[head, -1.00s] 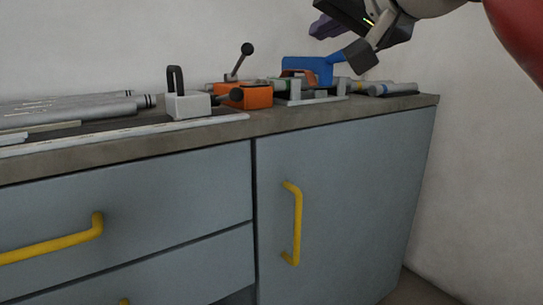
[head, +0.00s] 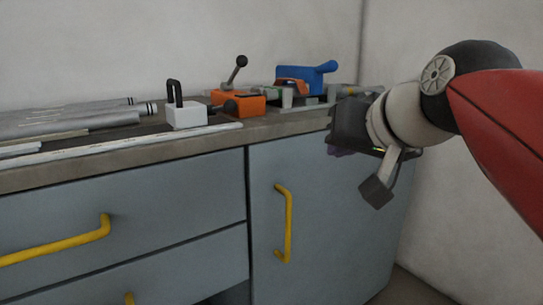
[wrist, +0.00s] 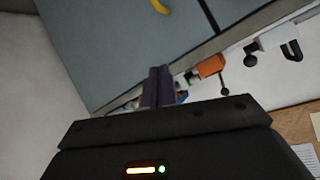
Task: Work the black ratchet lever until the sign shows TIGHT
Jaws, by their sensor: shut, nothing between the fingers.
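In the head view an orange block (head: 250,102) sits on the worktop. I cannot tell which of these is the ratchet lever. The orange block also shows in the wrist view (wrist: 211,66). My gripper (head: 340,152) is in front of the counter's right end, right of the orange block and apart from it. In the wrist view its purple fingers (wrist: 157,88) are together and empty. I see no readable sign.
A white block with a black loop (head: 186,117) stands left of the orange block. A blue tool (head: 300,77) stands behind right. Grey tubes (head: 75,122) lie at left. Yellow handles (head: 284,222) stick out from the cabinet front. A wall closes the right side.

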